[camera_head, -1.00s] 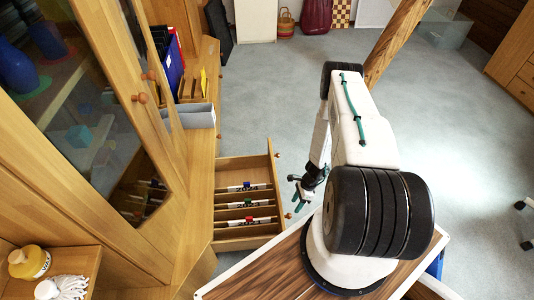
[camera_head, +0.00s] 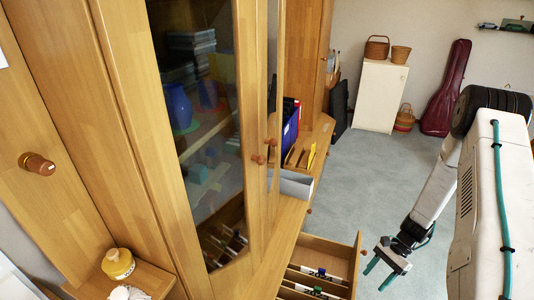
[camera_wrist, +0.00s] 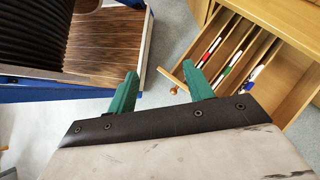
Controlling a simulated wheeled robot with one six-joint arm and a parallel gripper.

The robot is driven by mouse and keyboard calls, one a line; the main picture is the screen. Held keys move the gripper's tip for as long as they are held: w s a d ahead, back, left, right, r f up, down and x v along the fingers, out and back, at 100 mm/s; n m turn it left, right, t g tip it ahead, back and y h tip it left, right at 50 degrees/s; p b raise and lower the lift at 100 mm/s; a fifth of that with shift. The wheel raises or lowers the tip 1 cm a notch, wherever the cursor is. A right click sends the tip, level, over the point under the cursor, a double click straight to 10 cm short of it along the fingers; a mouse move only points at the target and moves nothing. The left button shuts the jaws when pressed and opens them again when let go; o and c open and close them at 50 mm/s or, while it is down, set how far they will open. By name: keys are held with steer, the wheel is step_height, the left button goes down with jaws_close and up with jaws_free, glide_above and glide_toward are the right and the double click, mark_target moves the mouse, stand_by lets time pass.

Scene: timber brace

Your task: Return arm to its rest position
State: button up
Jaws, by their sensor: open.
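My gripper (camera_head: 382,273) is at the lower right in the head view, at the end of my white arm, with its two green fingers pointing down. It is open and empty, beside the open drawer and apart from it. In the wrist view the two green fingers of my gripper (camera_wrist: 162,88) stand apart with only floor and the drawer's knob beyond them. My arm is bent, with its upper part close to the head camera at the right edge.
An open wooden drawer (camera_head: 358,262) with dividers and markers juts out from the cabinet (camera_head: 130,100); it also shows in the wrist view (camera_wrist: 290,112). A grey bin (camera_head: 292,186) stands on the ledge. The grey floor (camera_head: 370,190) is clear towards the white cupboard (camera_head: 380,97).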

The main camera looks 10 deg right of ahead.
steer(key=s+a+r+n+g+h, duration=0.1)
steer(key=a+r+n+h, duration=0.2)
steer(key=r, duration=1.1)
steer(key=s+a+r+n, duration=0.1)
steer(key=a+r+n, duration=0.35)
steer(key=r, duration=0.95)
steer(key=s+a+r+n+t+h, duration=0.2)
steer(key=s+a+r+n+t, duration=0.1)
steer(key=s+r, duration=0.4)
steer(key=s+a+r+n+t+h, duration=0.2)
steer(key=s+a+r+n, duration=0.2)
steer(key=r, duration=0.9)
steer(key=shift+s+a+t+h, duration=0.35)
steer(key=shift+s+a, duration=0.45)
steer(key=shift+s, duration=0.85)
